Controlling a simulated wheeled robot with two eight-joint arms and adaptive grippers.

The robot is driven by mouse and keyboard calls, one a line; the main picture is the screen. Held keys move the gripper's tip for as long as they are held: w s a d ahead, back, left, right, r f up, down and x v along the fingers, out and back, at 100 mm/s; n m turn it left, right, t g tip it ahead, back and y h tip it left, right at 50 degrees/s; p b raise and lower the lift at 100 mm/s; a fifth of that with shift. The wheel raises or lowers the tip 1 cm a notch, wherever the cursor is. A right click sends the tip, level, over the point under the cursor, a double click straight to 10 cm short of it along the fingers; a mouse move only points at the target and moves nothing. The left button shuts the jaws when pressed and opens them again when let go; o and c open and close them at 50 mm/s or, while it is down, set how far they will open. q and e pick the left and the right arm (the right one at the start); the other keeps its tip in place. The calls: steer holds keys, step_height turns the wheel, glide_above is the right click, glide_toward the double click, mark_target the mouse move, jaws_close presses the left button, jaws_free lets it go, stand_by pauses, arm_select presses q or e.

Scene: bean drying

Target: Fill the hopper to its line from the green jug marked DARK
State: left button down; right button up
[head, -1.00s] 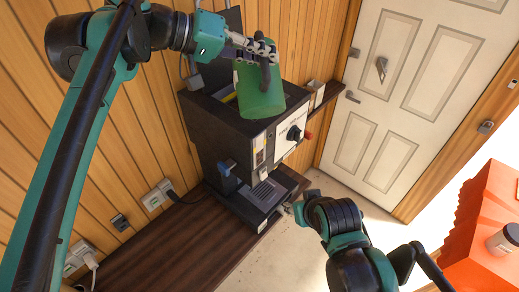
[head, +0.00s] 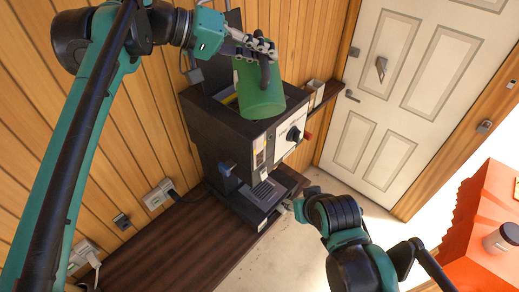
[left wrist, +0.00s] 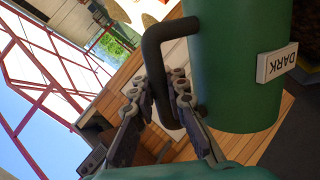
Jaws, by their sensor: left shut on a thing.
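The green jug (head: 260,92) hangs over the top of the black machine (head: 218,122) in the head view. My left gripper (head: 264,47) is shut on the jug's dark handle. In the left wrist view the jug (left wrist: 232,75) bears a white DARK label (left wrist: 276,63), and the fingers (left wrist: 158,98) close around the handle (left wrist: 152,55). The hopper opening (head: 226,97) is at the machine's top, partly hidden behind the jug, with a yellow strip at it. Its fill level cannot be seen. My right gripper (head: 287,207) is by the machine's lower tray; its fingers are too small to read.
The machine stands on a dark wood bench (head: 165,245) against a plank wall. Its front has a black knob (head: 294,134) and a red part. A white door (head: 395,90) is behind. An orange crate-like block (head: 480,220) with a jar (head: 503,238) is at right.

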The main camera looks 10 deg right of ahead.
stand_by(0.3)
arm_select(q)
steer(key=shift+w+r+p, duration=0.2)
steer(key=shift+r+p, duration=0.15)
steer(key=shift+p, duration=0.1)
stand_by(0.3)
steer(key=shift+w+r+n+g, duration=0.2)
steer(key=shift+w+n+g, duration=0.05)
steer(key=shift+n+g, duration=0.05)
steer(key=shift+s, duration=0.1)
